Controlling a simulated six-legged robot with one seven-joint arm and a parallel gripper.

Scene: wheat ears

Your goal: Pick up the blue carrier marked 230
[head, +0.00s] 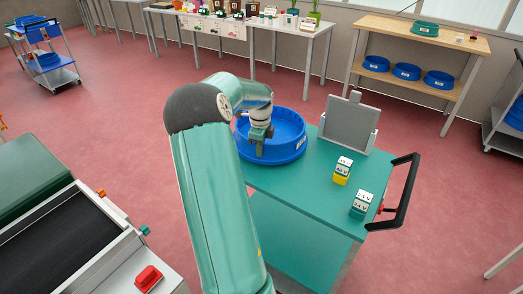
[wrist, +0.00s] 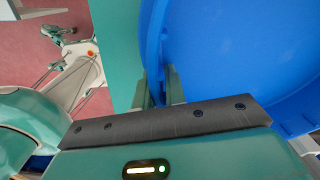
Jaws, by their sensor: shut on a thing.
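A round blue carrier (head: 285,147), shaped like a shallow tub, stands on the left end of the teal cart top (head: 265,178). Small markings show on its outer wall, too small to read in the head view. My gripper (head: 260,145) reaches down at the carrier's near left side. In the wrist view the blue carrier (wrist: 240,60) fills the right side, and my gripper's fingers (wrist: 160,88) are shut on its rim. The fingertips are partly hidden behind the dark bar of my gripper.
A grey panel in a stand (head: 350,124), a yellow-based block (head: 342,170) and a green block (head: 361,204) stand right of the carrier. The cart has a black handle (head: 403,190). A conveyor (head: 55,235) is at left. More blue carriers (head: 407,71) sit on a wooden shelf.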

